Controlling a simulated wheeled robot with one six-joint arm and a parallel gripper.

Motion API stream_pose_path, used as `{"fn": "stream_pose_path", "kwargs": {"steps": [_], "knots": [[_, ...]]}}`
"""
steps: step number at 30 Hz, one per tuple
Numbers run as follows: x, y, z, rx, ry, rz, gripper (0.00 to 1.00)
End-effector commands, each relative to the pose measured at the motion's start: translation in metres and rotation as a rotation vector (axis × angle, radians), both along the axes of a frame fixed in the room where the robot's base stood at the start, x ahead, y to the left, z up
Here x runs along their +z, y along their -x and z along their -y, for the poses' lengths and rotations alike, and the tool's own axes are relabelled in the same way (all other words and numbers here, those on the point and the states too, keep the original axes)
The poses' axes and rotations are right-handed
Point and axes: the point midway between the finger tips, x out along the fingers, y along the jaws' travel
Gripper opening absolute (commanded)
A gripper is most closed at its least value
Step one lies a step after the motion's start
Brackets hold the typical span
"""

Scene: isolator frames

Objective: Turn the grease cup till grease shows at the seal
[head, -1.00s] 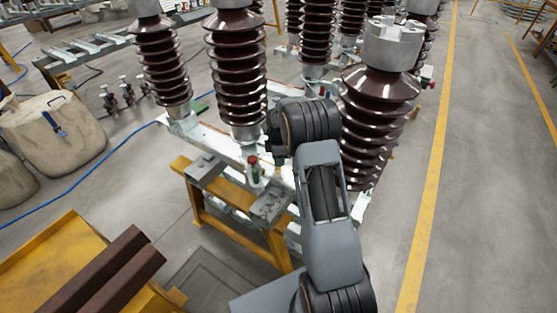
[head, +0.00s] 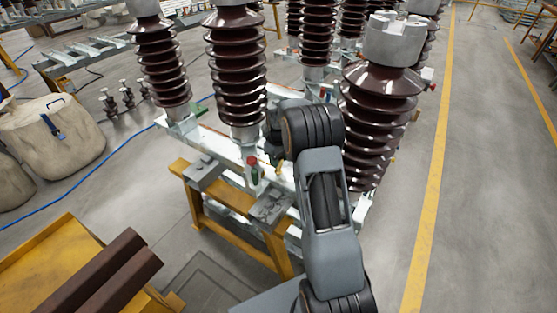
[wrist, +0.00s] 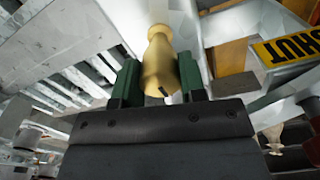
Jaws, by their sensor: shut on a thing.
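A brass grease cup (wrist: 159,62), bulb-shaped with a narrower neck and a small dark mark on its side, stands between the two green fingers of my gripper (wrist: 158,78) in the wrist view. The fingers are shut on it, one on each side. In the head view a small brass-coloured spot (head: 279,169) shows on the pale frame (head: 226,148), beside my dark wrist; the fingers are hard to make out there. I cannot make out the seal or any grease.
Tall brown ribbed insulators (head: 236,70) rise close around my arm, one (head: 380,120) just right of it. A red-and-green piece (head: 253,170) stands on the frame. A yellow SHUT plate (wrist: 287,48) is right of the cup. Open floor lies to the right.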

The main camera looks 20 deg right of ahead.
Motion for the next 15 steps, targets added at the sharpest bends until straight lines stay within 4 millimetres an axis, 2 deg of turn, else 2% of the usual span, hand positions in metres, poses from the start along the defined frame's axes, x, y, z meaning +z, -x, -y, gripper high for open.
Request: {"fn": "stream_pose_path", "kwargs": {"steps": [6, 15], "knots": [[0.0013, -0.0013, 0.0005, -0.137, 0.001, 0.006, 0.14], [0.0016, -0.0014, 0.0006, -0.24, 0.001, 0.006, 0.14]]}}
